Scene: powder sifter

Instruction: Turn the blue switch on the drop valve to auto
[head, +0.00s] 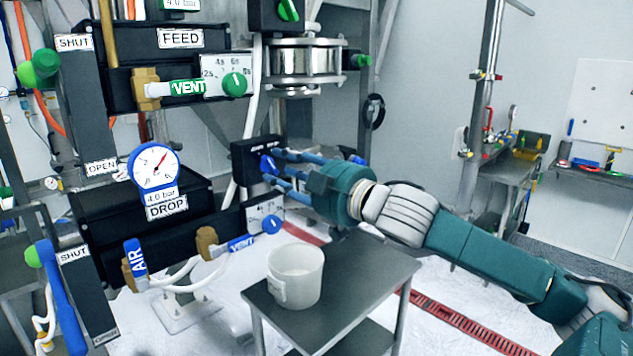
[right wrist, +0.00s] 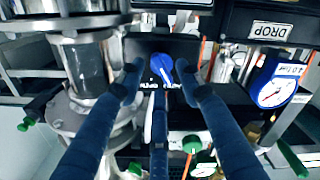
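The blue switch (head: 267,164) sits on the front of a small black box (head: 243,158) right of the DROP gauge. It also shows in the right wrist view (right wrist: 161,66), with small white lettering near it that I cannot read. My right gripper (head: 277,167) is at the box, its blue fingers pointing at the switch. In the right wrist view the fingers (right wrist: 157,72) are spread, with the switch between their tips. The gap on the left is clear; I cannot tell whether the right finger touches. My left gripper is not in view.
The DROP gauge (head: 155,167) and a blue VENT dial (head: 272,224) are close by. A metal cylinder (head: 305,62) is above the box. A white bucket (head: 296,274) stands on a grey table (head: 371,276) below my right arm. FEED valves are above.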

